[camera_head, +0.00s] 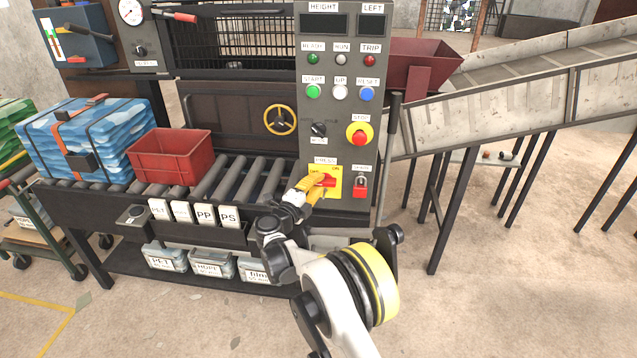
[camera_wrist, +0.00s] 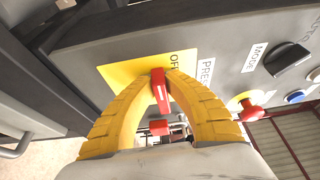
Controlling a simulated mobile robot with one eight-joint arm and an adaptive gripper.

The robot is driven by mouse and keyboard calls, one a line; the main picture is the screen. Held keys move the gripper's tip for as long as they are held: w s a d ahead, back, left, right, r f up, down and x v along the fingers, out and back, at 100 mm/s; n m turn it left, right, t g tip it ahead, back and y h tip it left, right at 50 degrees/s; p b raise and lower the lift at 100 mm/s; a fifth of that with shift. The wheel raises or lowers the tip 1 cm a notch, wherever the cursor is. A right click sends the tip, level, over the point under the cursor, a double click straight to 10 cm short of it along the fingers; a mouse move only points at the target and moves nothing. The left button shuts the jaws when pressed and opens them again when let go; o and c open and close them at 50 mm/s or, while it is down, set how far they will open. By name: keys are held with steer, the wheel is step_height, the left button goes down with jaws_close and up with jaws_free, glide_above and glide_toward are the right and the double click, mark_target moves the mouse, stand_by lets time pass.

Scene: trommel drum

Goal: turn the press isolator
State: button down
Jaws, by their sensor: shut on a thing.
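The press isolator is a red handle on a yellow plate (camera_head: 335,194), low on the grey control panel under a PRESS label. My gripper (camera_head: 322,183) reaches it from the lower left in the head view. In the wrist view the yellow fingers of my gripper (camera_wrist: 161,82) are shut on the red handle (camera_wrist: 163,97), one finger on each side. The yellow plate (camera_wrist: 125,72) shows the word OFF near the fingertips. The fingers hide part of the plate, and I cannot tell the handle's exact setting.
A red padlock-like part (camera_head: 360,187) hangs right of the plate. Above it are a red stop button (camera_head: 359,134) on yellow, a black mode knob (camera_head: 319,129) and several coloured buttons. A roller conveyor with a red bin (camera_head: 170,155) stands left.

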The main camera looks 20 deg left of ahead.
steer(key=c, duration=1.4)
jaws_free()
steer(key=s+a, duration=0.1)
steer(key=s, duration=1.1)
steer(key=shift+a, duration=0.4)
steer(key=shift+w, duration=0.1)
